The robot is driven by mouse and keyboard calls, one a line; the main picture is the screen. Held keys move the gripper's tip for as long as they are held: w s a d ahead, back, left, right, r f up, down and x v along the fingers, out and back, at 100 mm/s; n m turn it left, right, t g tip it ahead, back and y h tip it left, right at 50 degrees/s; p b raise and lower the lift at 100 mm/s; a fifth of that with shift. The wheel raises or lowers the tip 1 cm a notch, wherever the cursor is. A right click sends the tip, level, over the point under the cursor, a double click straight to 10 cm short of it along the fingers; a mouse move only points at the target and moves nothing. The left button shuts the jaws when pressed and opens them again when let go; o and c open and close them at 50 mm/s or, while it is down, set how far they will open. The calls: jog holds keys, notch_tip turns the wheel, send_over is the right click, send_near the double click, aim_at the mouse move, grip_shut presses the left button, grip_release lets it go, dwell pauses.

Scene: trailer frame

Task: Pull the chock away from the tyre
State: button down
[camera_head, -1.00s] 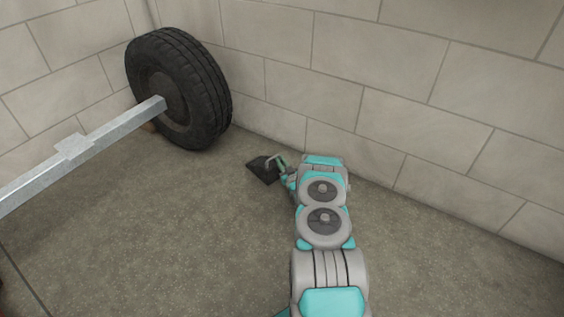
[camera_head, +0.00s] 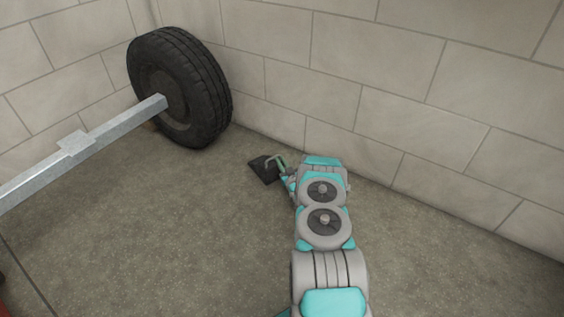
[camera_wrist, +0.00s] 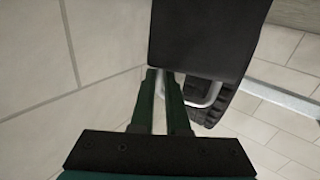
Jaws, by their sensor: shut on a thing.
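The black chock (camera_head: 264,169) is on or near the floor, clear of the tyre (camera_head: 180,88), with a visible gap between them. A light metal handle (camera_head: 276,160) sticks out from the chock toward my gripper (camera_head: 284,166). In the wrist view the chock (camera_wrist: 205,40) fills the top middle and partly hides the tyre (camera_wrist: 236,102). My gripper (camera_wrist: 166,85) is shut on the bent handle (camera_wrist: 210,98), its two green fingers close together. The head view does not show clearly whether the chock touches the floor.
A block wall (camera_head: 390,85) runs close behind and to the right of my arm. A grey metal axle beam (camera_head: 85,148) extends from the wheel to the left edge. The floor (camera_head: 170,225) in front and to the left is clear.

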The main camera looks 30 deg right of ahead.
jog(key=shift+a+f, duration=0.1)
jog(key=shift+a, duration=0.1)
jog(key=c, duration=0.8)
grip_release()
jog(key=shift+w, duration=0.1)
jog(key=shift+c, duration=0.2)
jog(key=s+a+p, duration=0.1)
jog(key=s, duration=0.6)
jog(key=shift+s, duration=0.4)
